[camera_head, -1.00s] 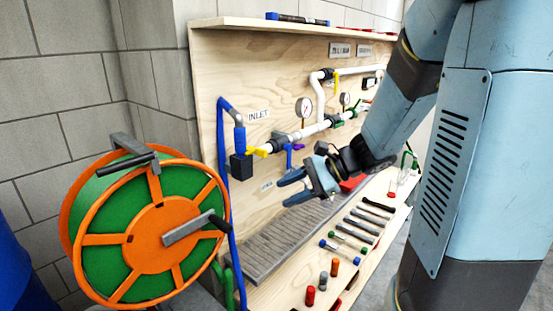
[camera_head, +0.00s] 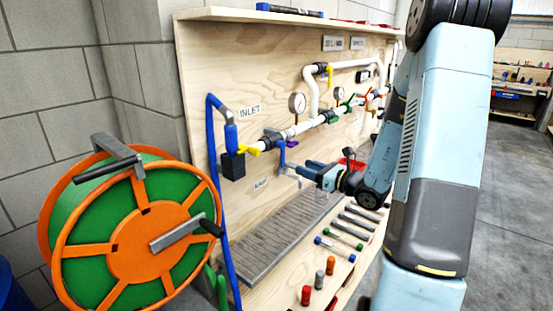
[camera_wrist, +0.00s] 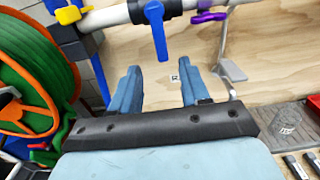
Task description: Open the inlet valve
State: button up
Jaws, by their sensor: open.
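The INLET label (camera_head: 250,111) is on the plywood panel above the white pipe (camera_head: 301,128). Below it a yellow handle (camera_head: 253,149) sits at the pipe's left end. A blue valve handle (camera_head: 282,157) hangs down from the pipe, across its line, with a purple handle (camera_head: 291,144) to its right. The wrist view shows the yellow handle (camera_wrist: 70,13), blue handle (camera_wrist: 156,32) and purple handle (camera_wrist: 208,17) near the top. Which handle the label names is not certain. My gripper (camera_head: 311,168) is open and empty, below and right of the blue handle, apart from it.
An orange and green hose reel (camera_head: 140,238) stands at left, near a blue hose (camera_head: 217,190). A grey grating (camera_head: 275,242) and several tools (camera_head: 340,250) lie on the shelf below. Gauges (camera_head: 297,103) and more pipework are to the right. Open floor lies at right.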

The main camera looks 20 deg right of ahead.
aim_at(284, 160)
jog(key=x, duration=1.2)
jog(key=shift+w, duration=0.1)
grip_shut()
